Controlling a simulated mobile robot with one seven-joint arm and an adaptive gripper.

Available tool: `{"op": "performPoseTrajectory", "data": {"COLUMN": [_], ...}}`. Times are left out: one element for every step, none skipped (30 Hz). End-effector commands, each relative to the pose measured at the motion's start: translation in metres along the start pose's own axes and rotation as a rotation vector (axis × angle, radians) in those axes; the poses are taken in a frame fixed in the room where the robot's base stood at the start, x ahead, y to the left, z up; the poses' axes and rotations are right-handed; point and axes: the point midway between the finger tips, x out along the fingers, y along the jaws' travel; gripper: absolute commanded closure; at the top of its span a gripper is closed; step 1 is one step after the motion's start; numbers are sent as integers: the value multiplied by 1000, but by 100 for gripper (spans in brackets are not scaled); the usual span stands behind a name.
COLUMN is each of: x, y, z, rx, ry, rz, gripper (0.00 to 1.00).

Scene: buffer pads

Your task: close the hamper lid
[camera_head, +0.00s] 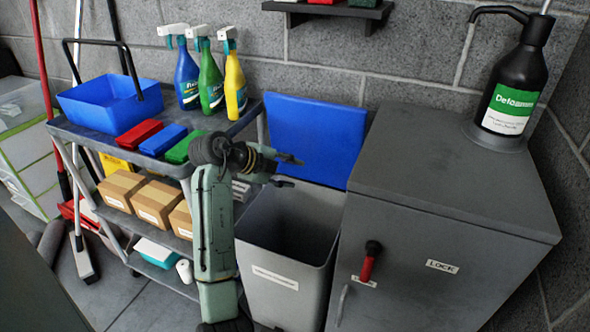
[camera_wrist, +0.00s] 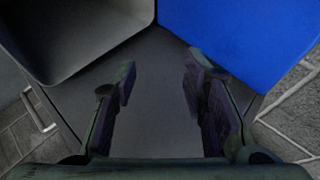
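The hamper is a grey bin (camera_head: 285,245) with a white label, standing between the shelf cart and the grey cabinet. Its blue lid (camera_head: 315,135) is open, tilted up at the back near the wall. My gripper (camera_head: 290,170) is at the hamper's rear left, above the rim and in front of the lid's lower part. Its fingers are apart with nothing between them. In the wrist view, my gripper (camera_wrist: 158,80) has the hamper's dark opening (camera_wrist: 70,35) at upper left and the lid (camera_wrist: 245,40) at upper right. I cannot tell whether a finger touches the lid.
The grey cabinet (camera_head: 450,185) stands close on the hamper's right, with a red-handled lock and a black dispenser bottle (camera_head: 513,85) on top. The cart (camera_head: 100,140) at left carries a blue basket, spray bottles, coloured pads and boxes. A wall shelf (camera_head: 330,10) hangs above the lid.

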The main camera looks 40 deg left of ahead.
Motion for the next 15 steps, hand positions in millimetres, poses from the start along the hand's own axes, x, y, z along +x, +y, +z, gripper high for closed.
{"op": "performPoseTrajectory", "data": {"x": [7,11,15,18,20,23,24,26,27,27,27,28,27,27,27], "y": [-1,-1,-1,-1,0,0,0,0,0,0,0,0,0,0,0], "z": [-1,0,0,0,0,0,0,0,0,0,0,0,0,0,0], "rx": [-2,-2,-1,-1,-1,0,0,0,0,0,0,0,0,0,0], "ry": [2,2,1,1,1,1,1,0,0,0,0,0,-1,0,0], "rz": [3,2,1,1,2,1,0,0,0,0,0,0,0,0,0], "gripper": [61,61,61,61,61,61,61,61,61,61,61,61,61,61,61]}}
